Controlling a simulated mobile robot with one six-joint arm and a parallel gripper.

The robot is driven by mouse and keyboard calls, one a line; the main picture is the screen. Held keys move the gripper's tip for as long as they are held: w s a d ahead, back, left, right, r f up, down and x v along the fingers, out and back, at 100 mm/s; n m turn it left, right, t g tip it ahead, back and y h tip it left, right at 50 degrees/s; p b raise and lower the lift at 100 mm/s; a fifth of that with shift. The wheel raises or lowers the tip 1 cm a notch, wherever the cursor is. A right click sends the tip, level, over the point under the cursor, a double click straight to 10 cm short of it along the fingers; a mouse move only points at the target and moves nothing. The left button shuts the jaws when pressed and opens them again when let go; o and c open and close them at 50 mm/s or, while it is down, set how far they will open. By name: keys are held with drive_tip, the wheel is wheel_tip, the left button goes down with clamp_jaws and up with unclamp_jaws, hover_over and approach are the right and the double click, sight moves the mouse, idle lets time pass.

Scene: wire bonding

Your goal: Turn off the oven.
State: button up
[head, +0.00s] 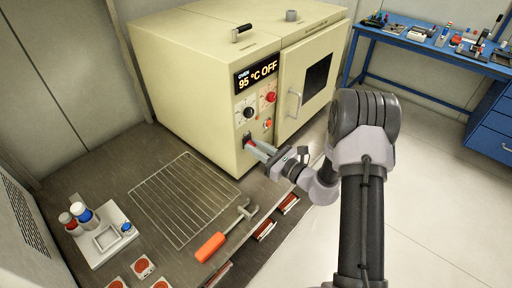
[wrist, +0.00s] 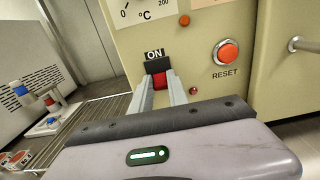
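The cream oven (head: 212,65) stands on the bench, and its display (head: 257,73) reads "OVEN 95 °C OFF". A black and red rocker switch (wrist: 158,74) sits low on the oven's front panel, under an "ON" label. In the head view the switch (head: 247,137) is partly hidden by my gripper (head: 252,144). In the wrist view my gripper's two fingers (wrist: 161,90) point at the switch with a gap between them, and the red lower half shows in the gap. They are empty. I cannot tell whether the tips touch the switch.
A red RESET button (wrist: 226,52) and a small red lamp (wrist: 193,91) are right of the switch. The oven door handle (head: 294,104) sticks out further right. A wire rack (head: 185,198) and an orange-handled tool (head: 211,247) lie on the bench.

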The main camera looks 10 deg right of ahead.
clamp_jaws()
drive_tip(key=t+b, duration=0.1)
drive_tip(key=b, duration=0.3)
drive_tip(key=shift+f+y, duration=0.25)
drive_tip(key=shift+y, duration=0.15)
drive_tip(key=o, duration=0.6)
unclamp_jaws()
